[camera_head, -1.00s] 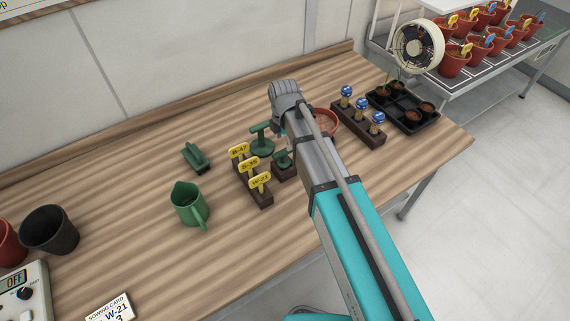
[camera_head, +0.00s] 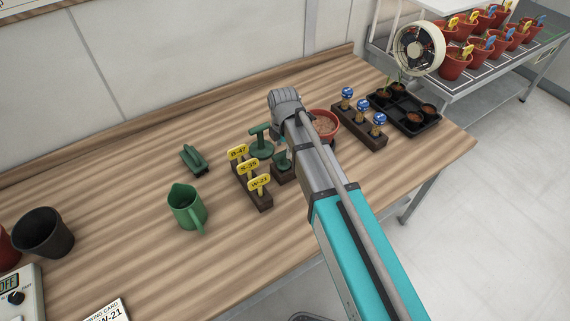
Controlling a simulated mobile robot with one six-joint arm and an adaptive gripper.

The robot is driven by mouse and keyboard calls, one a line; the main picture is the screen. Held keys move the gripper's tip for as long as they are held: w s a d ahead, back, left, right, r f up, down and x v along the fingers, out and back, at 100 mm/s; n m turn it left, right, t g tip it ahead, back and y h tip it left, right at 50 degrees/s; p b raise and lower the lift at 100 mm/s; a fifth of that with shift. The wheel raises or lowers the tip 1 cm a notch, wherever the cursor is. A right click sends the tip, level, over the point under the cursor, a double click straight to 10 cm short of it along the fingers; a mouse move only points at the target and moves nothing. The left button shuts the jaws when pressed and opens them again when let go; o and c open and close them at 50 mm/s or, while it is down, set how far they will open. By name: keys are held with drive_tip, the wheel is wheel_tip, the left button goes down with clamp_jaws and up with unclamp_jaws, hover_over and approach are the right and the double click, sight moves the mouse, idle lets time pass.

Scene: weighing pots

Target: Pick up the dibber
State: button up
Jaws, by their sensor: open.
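Two green T-handled tools stand close together in the middle of the table. The smaller one, which looks like the dibber (camera_head: 282,159), is upright in a small dark block (camera_head: 284,174), just left of my arm. The larger one (camera_head: 260,139) stands behind it on a broad round base and looks like a tamper. My arm reaches in from the lower right, and its grey end joint shows above and right of both tools. The jaws of my gripper do not show; the arm may hide them.
A rack of yellow labels (camera_head: 260,200) stands left of the dibber block. A red pot (camera_head: 326,125), a blue-topped rack (camera_head: 372,137) and a black tray (camera_head: 410,122) stand right of my arm.

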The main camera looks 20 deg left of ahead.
sight(284, 163)
drive_tip(key=shift+s+f+b, duration=0.2)
drive_tip(key=shift+f+b, duration=1.55)
drive_tip(key=shift+f, duration=0.25)
clamp_jaws()
